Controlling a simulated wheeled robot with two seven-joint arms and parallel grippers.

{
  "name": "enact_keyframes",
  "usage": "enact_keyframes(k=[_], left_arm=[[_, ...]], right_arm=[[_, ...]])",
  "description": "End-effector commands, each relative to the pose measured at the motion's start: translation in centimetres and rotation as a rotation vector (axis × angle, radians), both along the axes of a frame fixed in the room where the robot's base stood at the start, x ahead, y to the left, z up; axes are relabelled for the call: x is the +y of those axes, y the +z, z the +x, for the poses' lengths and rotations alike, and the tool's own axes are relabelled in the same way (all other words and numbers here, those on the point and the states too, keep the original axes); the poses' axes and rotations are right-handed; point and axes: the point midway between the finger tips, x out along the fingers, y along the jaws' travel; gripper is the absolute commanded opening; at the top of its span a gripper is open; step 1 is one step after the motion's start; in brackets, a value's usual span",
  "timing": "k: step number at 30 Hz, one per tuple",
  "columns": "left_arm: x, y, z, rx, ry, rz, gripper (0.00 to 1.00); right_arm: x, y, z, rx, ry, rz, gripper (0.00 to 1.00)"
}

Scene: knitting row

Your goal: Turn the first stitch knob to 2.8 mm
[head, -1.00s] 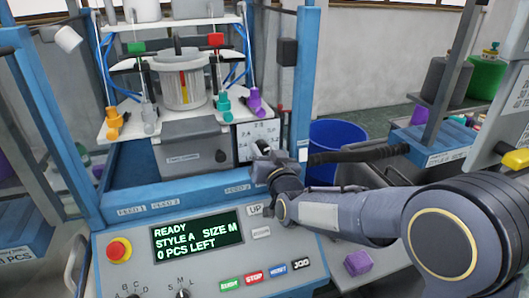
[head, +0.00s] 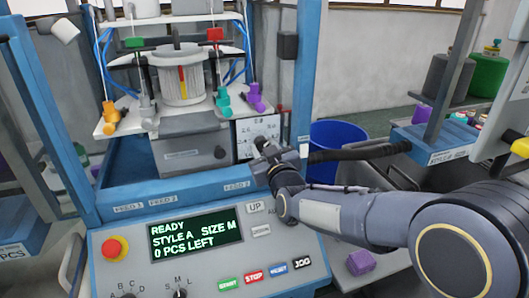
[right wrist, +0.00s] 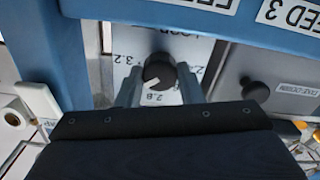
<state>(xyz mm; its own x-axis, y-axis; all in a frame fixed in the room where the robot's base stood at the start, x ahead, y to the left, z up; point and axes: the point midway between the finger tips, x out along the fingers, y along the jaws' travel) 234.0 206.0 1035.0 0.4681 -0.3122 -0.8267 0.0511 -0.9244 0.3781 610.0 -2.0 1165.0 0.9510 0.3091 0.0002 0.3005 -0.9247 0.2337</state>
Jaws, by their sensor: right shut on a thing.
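The first stitch knob, a dark round knob (right wrist: 158,70) with a white pointer line, sits on a pale scale plate (head: 244,133) at the right of the machine front. In the right wrist view the plate appears upside down, with 3.2 at the left and 2.8 below the knob. The pointer slants to the lower left, between these two marks. My right gripper (right wrist: 159,88) is shut on the knob, one finger on each side. In the head view the same gripper (head: 265,150) reaches the plate from the lower right. My left gripper is not in view.
The control panel (head: 110,282) lies below, with a lit display (head: 196,237) and coloured buttons. A grey drawer-like box (head: 185,155) stands left of the plate. A blue post (head: 306,80) rises close to my right wrist, and a blue bin (head: 335,135) stands behind.

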Motion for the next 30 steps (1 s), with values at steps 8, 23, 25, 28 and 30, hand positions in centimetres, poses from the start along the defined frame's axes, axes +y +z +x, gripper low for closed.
enact_keyframes(k=[8,23,25,28,30], left_arm=[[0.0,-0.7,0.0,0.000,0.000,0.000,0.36],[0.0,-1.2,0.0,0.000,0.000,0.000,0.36],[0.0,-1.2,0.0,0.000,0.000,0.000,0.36],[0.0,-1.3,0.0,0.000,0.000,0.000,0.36],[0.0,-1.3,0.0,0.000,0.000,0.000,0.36]], right_arm=[[0.1,-0.1,0.0,-0.081,0.001,-0.252,0.11],[0.1,-0.1,0.0,-0.214,0.002,-0.663,0.11],[0.1,-0.1,0.0,-0.227,0.002,-0.704,0.11],[0.1,-0.1,0.0,-0.243,0.002,-0.754,0.11],[0.1,-0.1,0.0,-0.252,0.002,-0.781,0.11]])
